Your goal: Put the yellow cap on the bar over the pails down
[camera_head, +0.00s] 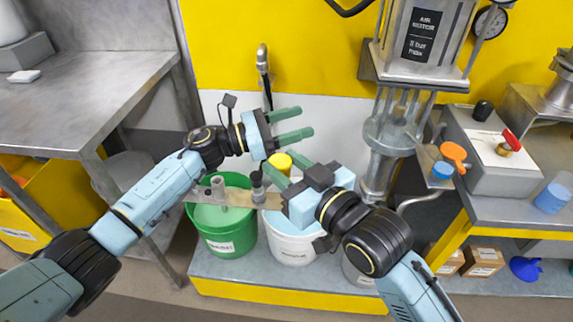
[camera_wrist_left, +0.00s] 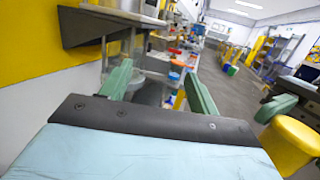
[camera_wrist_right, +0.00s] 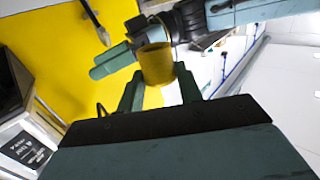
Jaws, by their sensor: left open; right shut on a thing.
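The yellow cap (camera_head: 281,161) is between the fingertips of my right gripper (camera_head: 280,167), which is shut on it. The right wrist view also shows the cap (camera_wrist_right: 156,64) between the fingers. It is held above the bar (camera_head: 237,199), apart from it as far as I can tell. The bar lies across the green pail (camera_head: 228,240) and the white pail (camera_head: 291,246), with upright grey fittings on it; its right end is hidden by my right gripper. My left gripper (camera_head: 306,121) is open and empty, just above the cap; the cap (camera_wrist_left: 288,147) shows at the right of the left wrist view.
A metal table (camera_head: 100,90) stands at the left. The air motor column (camera_head: 385,150) stands at the right, beside a grey box with a red-handled valve (camera_head: 508,143). A tap (camera_head: 263,65) is on the wall behind. A third pail (camera_head: 355,272) is partly hidden by my right arm.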

